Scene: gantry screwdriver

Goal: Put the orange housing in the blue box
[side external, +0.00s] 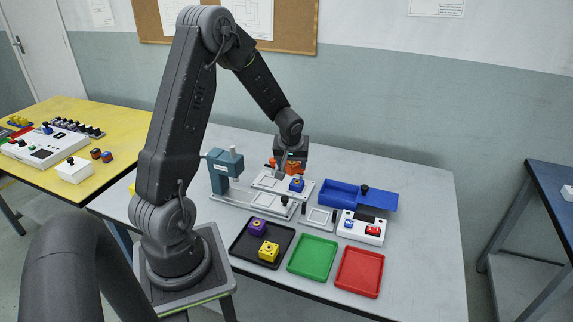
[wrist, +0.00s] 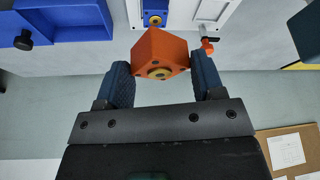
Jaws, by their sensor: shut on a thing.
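The orange housing (wrist: 158,55) is held between the two dark blue fingers of my gripper (wrist: 157,82) in the wrist view. In the side view the orange housing (side external: 293,166) is partly hidden by my gripper (side external: 283,168), which is raised over the back of the fixture. The blue box (side external: 336,194) stands on the table to the right of my gripper, apart from it. Its left part is open and looks empty; a blue lid (side external: 381,202) with a black knob covers or extends past its right part. In the wrist view the blue box (wrist: 78,20) is at upper left.
A blue housing (side external: 296,185) sits on the white fixture plate (side external: 268,181) below my gripper. A teal press (side external: 223,170) stands to the left. Black (side external: 240,246), green (side external: 313,258) and red (side external: 360,272) trays lie in front; the black one holds purple and yellow housings.

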